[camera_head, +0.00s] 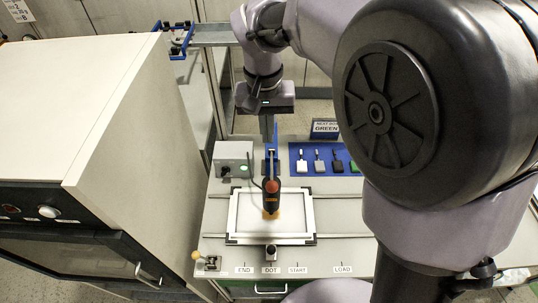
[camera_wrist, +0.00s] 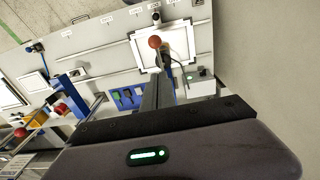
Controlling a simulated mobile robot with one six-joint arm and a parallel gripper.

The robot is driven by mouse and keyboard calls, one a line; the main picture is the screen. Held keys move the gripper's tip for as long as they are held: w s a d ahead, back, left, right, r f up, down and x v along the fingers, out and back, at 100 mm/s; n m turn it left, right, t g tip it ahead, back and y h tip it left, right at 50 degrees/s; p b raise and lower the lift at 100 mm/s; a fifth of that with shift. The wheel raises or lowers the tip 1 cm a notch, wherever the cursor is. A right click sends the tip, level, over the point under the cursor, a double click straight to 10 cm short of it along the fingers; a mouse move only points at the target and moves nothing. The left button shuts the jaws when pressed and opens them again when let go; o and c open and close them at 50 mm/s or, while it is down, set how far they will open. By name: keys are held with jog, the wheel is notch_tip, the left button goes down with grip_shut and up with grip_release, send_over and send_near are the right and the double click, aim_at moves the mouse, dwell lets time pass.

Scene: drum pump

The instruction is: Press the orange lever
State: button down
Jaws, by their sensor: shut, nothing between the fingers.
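A small lever with a yellow-orange ball knob (camera_head: 196,256) stands on a metal bracket at the table's front left corner in the head view. I take it as the orange lever, though I cannot be sure. A dark tool with a red-orange ball and an orange lower end (camera_head: 271,211) hangs over the white framed panel (camera_head: 233,222). In the wrist view its red ball (camera_wrist: 155,42) shows beyond my fingertips. My gripper (camera_wrist: 158,88) points down at the back of the table, shut and empty, apart from the lever. Its fingertips are partly hidden in the head view.
A grey box with a green button (camera_head: 232,160) stands behind the panel. A blue mat (camera_head: 297,153) with several small switches lies at the back right. A large grey cabinet (camera_head: 90,110) rises at left. Labels END, DOT, START and LOAD line the table's front.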

jog(key=shift+s+d+f, duration=0.1)
jog(key=shift+s+f, duration=0.2)
jog(key=shift+f, duration=1.9)
jog(key=shift+s+d+f, duration=0.15)
jog(key=shift+s+f, duration=0.15)
jog(key=shift+f, duration=1.95)
jog(key=shift+s+d+f, duration=0.1)
jog(key=shift+s+f, duration=0.2)
jog(key=shift+f, duration=1.9)
